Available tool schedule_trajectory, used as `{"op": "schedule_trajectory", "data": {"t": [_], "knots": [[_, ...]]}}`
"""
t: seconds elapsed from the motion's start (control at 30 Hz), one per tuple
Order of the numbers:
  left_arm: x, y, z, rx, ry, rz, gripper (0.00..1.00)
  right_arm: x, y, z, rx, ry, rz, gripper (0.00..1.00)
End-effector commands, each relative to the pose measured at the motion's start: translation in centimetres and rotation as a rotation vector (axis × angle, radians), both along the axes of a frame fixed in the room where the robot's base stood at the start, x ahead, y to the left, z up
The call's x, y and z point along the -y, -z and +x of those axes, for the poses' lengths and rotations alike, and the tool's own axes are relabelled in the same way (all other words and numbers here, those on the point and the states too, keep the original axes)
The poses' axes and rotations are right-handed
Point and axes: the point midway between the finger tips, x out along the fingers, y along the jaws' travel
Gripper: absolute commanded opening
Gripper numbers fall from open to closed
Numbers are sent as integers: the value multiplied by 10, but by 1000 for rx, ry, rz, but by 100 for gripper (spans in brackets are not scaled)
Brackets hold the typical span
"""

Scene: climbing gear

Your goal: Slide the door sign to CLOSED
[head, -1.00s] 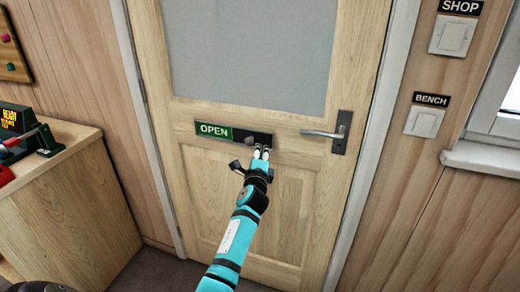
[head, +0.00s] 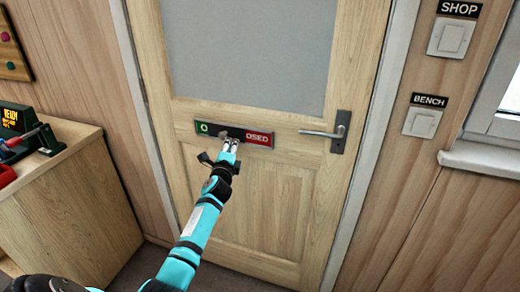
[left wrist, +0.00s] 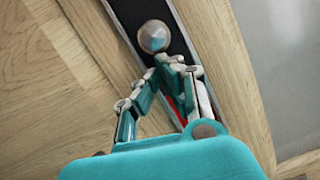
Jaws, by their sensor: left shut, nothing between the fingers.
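The door sign (head: 258,139) is a long dark-framed strip on the wooden door. Its black slider stands left of the middle. At the left end a green patch shows only the letter O; at the right a red panel reads OSED. A round grey knob (head: 222,134) sits on the slider; it also shows in the left wrist view (left wrist: 153,37). My left gripper (head: 229,146) is shut and empty, its fingertips just beside the knob on its right. I cannot tell whether they touch. A bit of red shows behind the fingers in the left wrist view.
A silver door handle (head: 322,133) is right of the sign. Two wall switches, SHOP (head: 453,38) and BENCH (head: 422,122), are further right. A wooden cabinet (head: 70,205) with gear on top stands at the left. The door's lower panel is clear around my arm.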

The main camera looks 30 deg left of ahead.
Motion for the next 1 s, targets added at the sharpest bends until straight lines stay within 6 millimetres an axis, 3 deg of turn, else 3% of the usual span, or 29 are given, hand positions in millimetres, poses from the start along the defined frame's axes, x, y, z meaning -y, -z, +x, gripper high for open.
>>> {"op": "schedule_trajectory", "data": {"t": [0.1, 0.3, 1.0], "knots": [[-25, 0, -6, -2, -2, 2, 0, 0, 0, 0, 0, 0, 0, 0], [-46, 1, -11, -1, -1, 0, 0, 0, 0, 0, 0, 0, 0, 0], [-49, 6, -10, -1, 1, -1, 0, -3, 6, -1, -1, 1, 4, 0]]}}
